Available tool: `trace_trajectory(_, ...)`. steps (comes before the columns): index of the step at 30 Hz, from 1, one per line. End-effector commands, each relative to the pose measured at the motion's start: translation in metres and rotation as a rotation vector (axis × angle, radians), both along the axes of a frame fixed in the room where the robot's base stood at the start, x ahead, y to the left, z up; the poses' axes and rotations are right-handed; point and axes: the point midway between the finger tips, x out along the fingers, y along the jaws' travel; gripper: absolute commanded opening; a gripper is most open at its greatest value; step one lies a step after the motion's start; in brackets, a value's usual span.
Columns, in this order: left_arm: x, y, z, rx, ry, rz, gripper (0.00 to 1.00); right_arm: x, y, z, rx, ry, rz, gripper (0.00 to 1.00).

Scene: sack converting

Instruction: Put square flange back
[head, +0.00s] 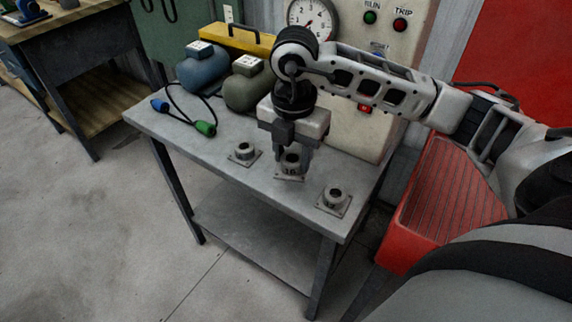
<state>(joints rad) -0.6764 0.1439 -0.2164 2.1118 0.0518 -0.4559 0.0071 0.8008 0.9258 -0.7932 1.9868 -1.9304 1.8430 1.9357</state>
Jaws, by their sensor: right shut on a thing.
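Three grey flanges with square base plates and round collars are at the front of the metal table (223,166). The left flange (244,153) and the right flange (334,198) stand upright on the top, apart from the others. My right gripper (291,158) points down from above and is shut on the middle flange (290,170), which is upright with a dark marking on its front. I cannot tell whether its plate touches the table. The fingers hide part of its collar. My left gripper is not in view.
A cable with blue and green plugs (206,128) lies at left. A gauge panel (362,60) stands behind; a red ribbed box (450,185) is at right.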

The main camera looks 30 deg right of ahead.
Motion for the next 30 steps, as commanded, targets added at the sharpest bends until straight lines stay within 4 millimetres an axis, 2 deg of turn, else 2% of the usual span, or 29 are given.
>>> trace_trajectory(3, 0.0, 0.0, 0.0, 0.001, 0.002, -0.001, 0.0, 0.014, -0.001, -0.016, 0.002, -0.001, -0.001, 0.03)
trace_trajectory(6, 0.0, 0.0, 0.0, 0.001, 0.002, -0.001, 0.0, 0.02, -0.002, -0.022, 0.002, -0.004, 0.0, 0.03)
trace_trajectory(11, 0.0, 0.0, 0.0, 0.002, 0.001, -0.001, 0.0, 0.027, -0.003, -0.031, 0.0, -0.001, 0.0, 0.03)
trace_trajectory(17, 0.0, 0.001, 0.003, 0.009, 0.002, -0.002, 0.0, 0.025, -0.003, -0.058, 0.001, 0.0, 0.001, 0.03)
trace_trajectory(29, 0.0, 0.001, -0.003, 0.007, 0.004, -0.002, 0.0, 0.026, -0.003, -0.066, 0.001, -0.004, 0.001, 0.03)
trace_trajectory(30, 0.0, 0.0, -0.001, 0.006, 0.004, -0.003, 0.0, 0.026, -0.003, -0.065, 0.0, -0.002, 0.001, 0.5)
